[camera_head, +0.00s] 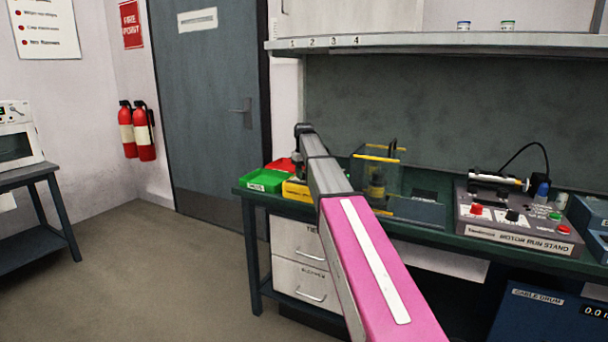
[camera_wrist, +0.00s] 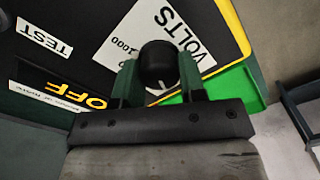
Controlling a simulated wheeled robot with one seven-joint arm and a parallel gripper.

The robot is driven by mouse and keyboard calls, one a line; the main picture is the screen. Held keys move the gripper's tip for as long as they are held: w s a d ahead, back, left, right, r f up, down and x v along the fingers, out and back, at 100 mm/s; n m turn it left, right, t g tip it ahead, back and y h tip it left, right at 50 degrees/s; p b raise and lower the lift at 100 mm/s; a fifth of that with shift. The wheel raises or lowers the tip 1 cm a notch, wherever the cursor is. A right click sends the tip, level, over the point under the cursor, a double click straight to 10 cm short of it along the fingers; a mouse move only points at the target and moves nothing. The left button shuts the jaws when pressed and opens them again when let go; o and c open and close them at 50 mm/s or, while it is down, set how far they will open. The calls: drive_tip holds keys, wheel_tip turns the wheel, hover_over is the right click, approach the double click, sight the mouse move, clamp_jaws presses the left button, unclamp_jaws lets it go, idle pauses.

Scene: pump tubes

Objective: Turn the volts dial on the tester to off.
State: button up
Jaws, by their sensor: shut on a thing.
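The tester (camera_wrist: 100,75) fills much of the wrist view, a black panel with a yellow edge. It also shows as a yellow patch in the head view (camera_head: 296,190), mostly hidden behind my arm. The volts dial (camera_wrist: 157,60) is a round black knob in front of a white label reading VOLTS and 1000. My gripper (camera_wrist: 158,72) has one finger on each side of the dial and is shut on it. A yellow OFF label (camera_wrist: 83,97) and a white TEST label (camera_wrist: 44,37) lie to the left.
A green tray (camera_head: 265,181) stands left of the tester, with a red one (camera_head: 283,164) behind. A clear-walled, yellow-edged fixture (camera_head: 415,190) stands to the right. Farther right is a grey control box (camera_head: 515,225). A shelf (camera_head: 440,41) runs above the bench.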

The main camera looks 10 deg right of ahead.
sight(304, 172)
idle(0.3)
drive_tip(key=o, duration=0.9)
wheel_tip(304, 172, up, 11)
drive_tip(key=shift+f, duration=0.1)
